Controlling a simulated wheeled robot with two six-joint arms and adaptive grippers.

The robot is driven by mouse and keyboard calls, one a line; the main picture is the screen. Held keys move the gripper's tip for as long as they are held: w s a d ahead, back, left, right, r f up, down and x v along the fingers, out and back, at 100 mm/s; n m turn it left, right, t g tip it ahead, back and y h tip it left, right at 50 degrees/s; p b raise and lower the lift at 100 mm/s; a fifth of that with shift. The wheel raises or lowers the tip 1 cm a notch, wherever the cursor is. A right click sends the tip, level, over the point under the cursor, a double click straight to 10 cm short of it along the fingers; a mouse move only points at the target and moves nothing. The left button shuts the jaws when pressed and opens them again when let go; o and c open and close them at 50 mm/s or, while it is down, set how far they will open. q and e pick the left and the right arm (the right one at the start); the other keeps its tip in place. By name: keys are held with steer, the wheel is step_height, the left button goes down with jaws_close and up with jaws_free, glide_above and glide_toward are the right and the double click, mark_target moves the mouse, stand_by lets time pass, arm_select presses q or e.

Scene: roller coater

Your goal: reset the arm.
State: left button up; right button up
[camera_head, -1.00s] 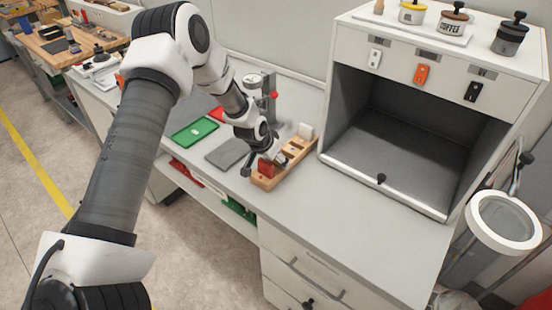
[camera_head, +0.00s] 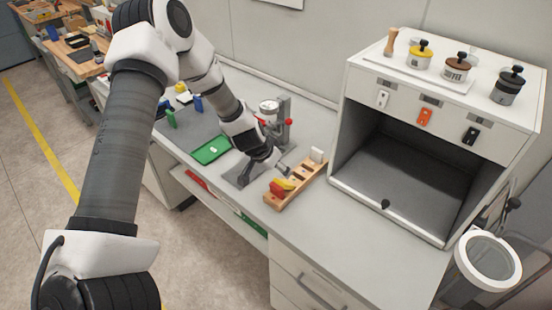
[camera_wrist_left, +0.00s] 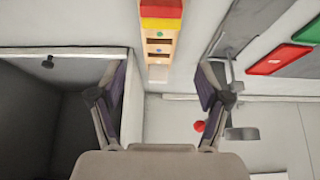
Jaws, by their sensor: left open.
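My left arm comes in from the left in the head view. Its gripper (camera_head: 266,172) is open and empty, a little to the left of and apart from a wooden rack (camera_head: 305,182). The rack holds a red block (camera_head: 277,190) and a yellow block (camera_head: 285,184) at its near end. In the left wrist view, the open fingers (camera_wrist_left: 162,88) have nothing between them. The rack (camera_wrist_left: 160,47) shows ahead of them, with the yellow block (camera_wrist_left: 160,24) and red block (camera_wrist_left: 160,9) at the top. My right gripper is not in view.
A press-like stand (camera_head: 282,122) with red knobs stands behind the gripper. A green tray (camera_head: 211,150) and a grey mat (camera_head: 242,172) lie left. An open cabinet (camera_head: 410,165) with jars on top stands right. The counter (camera_head: 345,230) in front of it is clear.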

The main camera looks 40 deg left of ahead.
arm_select(q)
steer(key=shift+w, duration=0.15)
